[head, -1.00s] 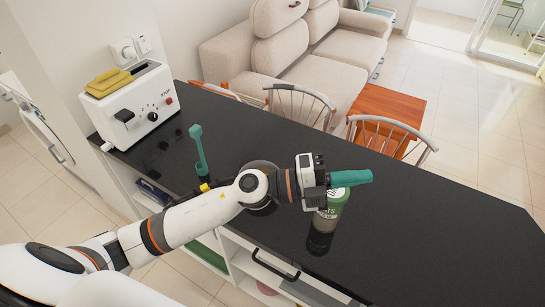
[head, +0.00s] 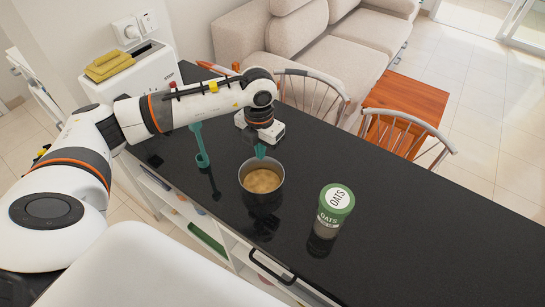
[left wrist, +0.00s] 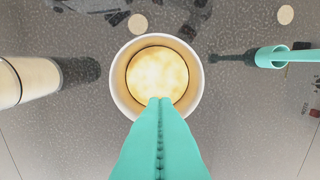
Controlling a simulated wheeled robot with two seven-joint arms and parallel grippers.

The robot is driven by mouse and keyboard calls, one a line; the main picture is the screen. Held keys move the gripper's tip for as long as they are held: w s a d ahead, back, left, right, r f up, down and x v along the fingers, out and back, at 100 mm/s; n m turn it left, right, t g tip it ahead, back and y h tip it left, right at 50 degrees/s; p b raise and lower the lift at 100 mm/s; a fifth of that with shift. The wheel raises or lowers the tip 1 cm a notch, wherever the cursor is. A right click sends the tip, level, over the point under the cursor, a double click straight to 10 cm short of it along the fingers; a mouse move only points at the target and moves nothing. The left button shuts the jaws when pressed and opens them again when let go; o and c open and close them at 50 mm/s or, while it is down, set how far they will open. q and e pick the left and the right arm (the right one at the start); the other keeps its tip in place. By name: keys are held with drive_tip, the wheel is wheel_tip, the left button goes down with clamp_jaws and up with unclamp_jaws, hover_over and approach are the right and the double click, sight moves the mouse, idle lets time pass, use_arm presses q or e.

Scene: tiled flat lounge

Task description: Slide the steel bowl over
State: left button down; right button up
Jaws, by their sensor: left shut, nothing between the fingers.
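The steel bowl (head: 259,201) stands upright on the black counter (head: 400,235), with a tan filling in it. In the left wrist view the bowl (left wrist: 118,82) is seen from above. My left gripper (head: 261,153), with teal fingers, is shut and empty at the bowl's far rim in the head view. In the left wrist view the closed fingertips (left wrist: 160,102) overlap the bowl's lower rim and the filling's edge. I cannot tell whether they touch the bowl. My right gripper is not in view.
A green-lidded oats jar (head: 333,206) stands right of the bowl. A teal ladle (head: 201,145) is to its left. A white toaster (head: 165,65), partly behind my arm, is at the left end. Chairs (head: 408,130) line the far edge. The counter's right part is clear.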

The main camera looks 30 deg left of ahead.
sight(271, 174)
use_arm(q)
drive_tip(key=f, duration=0.1)
drive_tip(key=f+p, duration=0.1)
drive_tip(key=f, duration=0.3)
drive_tip(key=shift+s+d+p, duration=0.15)
drive_tip(key=shift+s+p, duration=0.1)
drive_tip(key=shift+p, duration=0.1)
wheel_tip(271, 174, down, 4)
drive_tip(key=shift+w+r+p, duration=0.1)
drive_tip(key=shift+p, duration=0.4)
drive_tip(key=shift+w+d+r+p, duration=0.15)
drive_tip(key=shift+w+p, duration=0.35)
drive_tip(key=shift+w, duration=1.55)
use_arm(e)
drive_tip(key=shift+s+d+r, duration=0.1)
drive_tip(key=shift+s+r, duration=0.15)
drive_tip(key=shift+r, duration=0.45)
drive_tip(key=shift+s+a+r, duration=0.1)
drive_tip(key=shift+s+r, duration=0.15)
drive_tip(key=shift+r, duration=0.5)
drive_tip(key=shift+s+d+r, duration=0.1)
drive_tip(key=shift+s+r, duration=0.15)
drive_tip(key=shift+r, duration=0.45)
use_arm(q)
drive_tip(key=shift+f, duration=0.2)
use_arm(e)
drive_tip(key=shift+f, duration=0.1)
